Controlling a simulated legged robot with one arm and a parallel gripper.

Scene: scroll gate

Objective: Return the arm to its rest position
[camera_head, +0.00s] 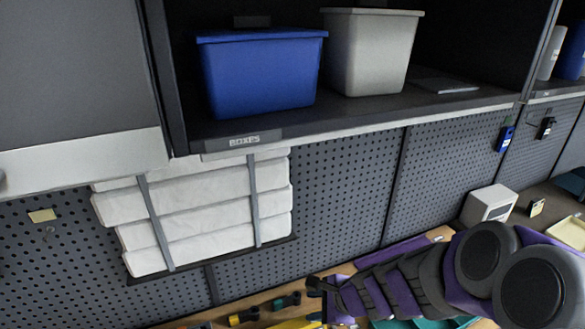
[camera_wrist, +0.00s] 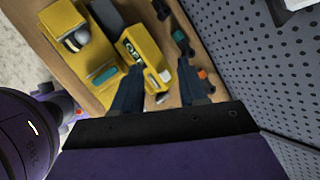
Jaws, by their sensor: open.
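My arm (camera_head: 395,285), purple and dark grey, reaches from the lower right toward the middle of the bottom edge in the head view, over the workbench. My gripper (camera_wrist: 160,66) is open in the wrist view, its two dark fingers spread apart with nothing held between them. The fingers point toward a yellow device (camera_wrist: 146,52) on the wooden bench (camera_wrist: 96,103); I cannot tell whether they touch it. In the head view the gripper end is small and partly merges with the dark arm parts.
A perforated panel (camera_head: 345,190) stands behind the bench, close to my arm. A shelf above holds a blue bin (camera_head: 262,78) and a grey bin (camera_head: 370,50). White strapped rolls (camera_head: 200,215) hang at left. A white box (camera_head: 488,205) sits on the bench at right.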

